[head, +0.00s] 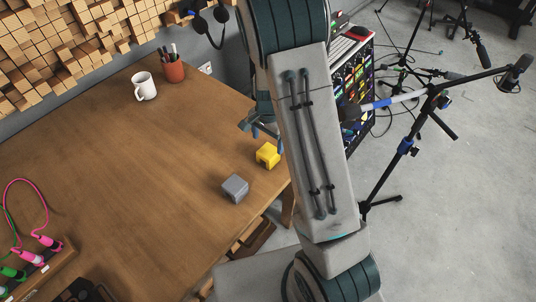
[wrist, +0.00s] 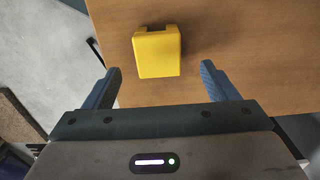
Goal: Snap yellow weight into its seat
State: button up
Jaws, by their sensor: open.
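The yellow weight (head: 267,155) is a small block on the wooden table near its right edge. In the wrist view the yellow weight (wrist: 158,53) shows a notch on its far side. My gripper (wrist: 163,86) is open and empty, with its blue fingers spread to either side and the weight just beyond the fingertips, between their lines. In the head view my gripper (head: 265,133) is partly hidden behind my arm, close to the weight. A grey block (head: 235,188) sits on the table to the left of and nearer than the weight. I cannot tell which thing is the seat.
The wooden table (head: 130,190) is mostly clear in the middle. A white mug (head: 145,86) and a pen cup (head: 173,68) stand at the back. A panel with pink and green cables (head: 40,255) is at the front left. Microphone stands (head: 410,140) stand right of my arm.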

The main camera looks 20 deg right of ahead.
aim_at(268, 150)
jog(key=shift+s+f+p, duration=0.1)
jog(key=shift+f+p, duration=0.45)
jog(key=shift+f, duration=3.1)
jog(key=c, duration=1.5)
